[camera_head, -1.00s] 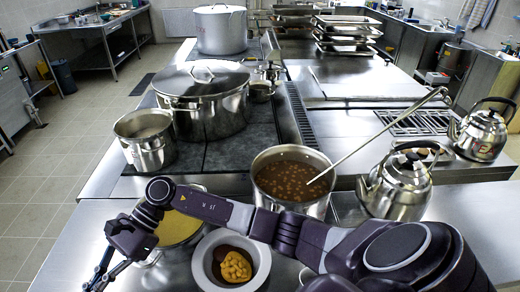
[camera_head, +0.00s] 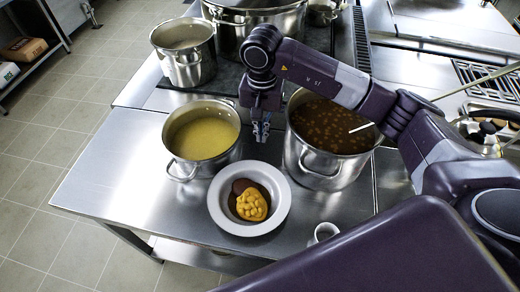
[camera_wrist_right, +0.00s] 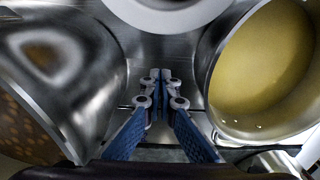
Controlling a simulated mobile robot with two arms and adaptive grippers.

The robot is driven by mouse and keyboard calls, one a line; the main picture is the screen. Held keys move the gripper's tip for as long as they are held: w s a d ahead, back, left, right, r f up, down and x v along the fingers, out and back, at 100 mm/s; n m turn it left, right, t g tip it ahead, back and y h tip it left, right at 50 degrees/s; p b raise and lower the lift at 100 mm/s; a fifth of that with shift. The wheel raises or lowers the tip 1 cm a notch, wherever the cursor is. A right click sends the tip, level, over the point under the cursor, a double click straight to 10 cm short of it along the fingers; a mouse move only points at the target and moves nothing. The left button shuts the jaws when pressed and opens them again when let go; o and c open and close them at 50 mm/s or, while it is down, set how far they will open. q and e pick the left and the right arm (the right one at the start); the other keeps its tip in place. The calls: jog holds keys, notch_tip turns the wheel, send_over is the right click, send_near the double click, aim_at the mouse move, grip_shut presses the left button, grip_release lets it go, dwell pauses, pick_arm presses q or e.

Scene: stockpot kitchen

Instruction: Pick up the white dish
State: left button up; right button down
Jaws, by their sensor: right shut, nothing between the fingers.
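The white dish (camera_head: 274,219) is a round bowl with a wide rim, holding yellow and brown food, on the steel counter near its front edge. Part of its white rim shows at the top of the right wrist view (camera_wrist_right: 168,18). My right gripper (camera_head: 261,138) points down behind the dish, between two pots, apart from the dish. Its blue fingers (camera_wrist_right: 160,82) are close together and empty in the wrist view. My left gripper is not in view.
A pot of yellow soup (camera_head: 203,139) stands left of my right gripper, and a pot of brown bean soup (camera_head: 329,150) stands right. A small white cup (camera_head: 323,234) is right of the dish. The counter's left part (camera_head: 120,185) is clear.

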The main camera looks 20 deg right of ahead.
notch_tip(320, 180, down, 4)
jog(key=shift+r+p, duration=0.1)
jog(key=shift+p, duration=0.45)
jog(key=shift+s+a+f+p, duration=0.1)
jog(key=shift+s+a+p, duration=0.3)
jog(key=shift+s+p, duration=0.2)
jog(key=shift+s+a+f+p, duration=0.1)
jog(key=shift+s+a+p, duration=0.35)
jog(key=shift+s, duration=0.2)
jog(key=shift+s+a, duration=0.25)
jog(key=shift+s, duration=0.15)
jog(key=shift+f, duration=0.15)
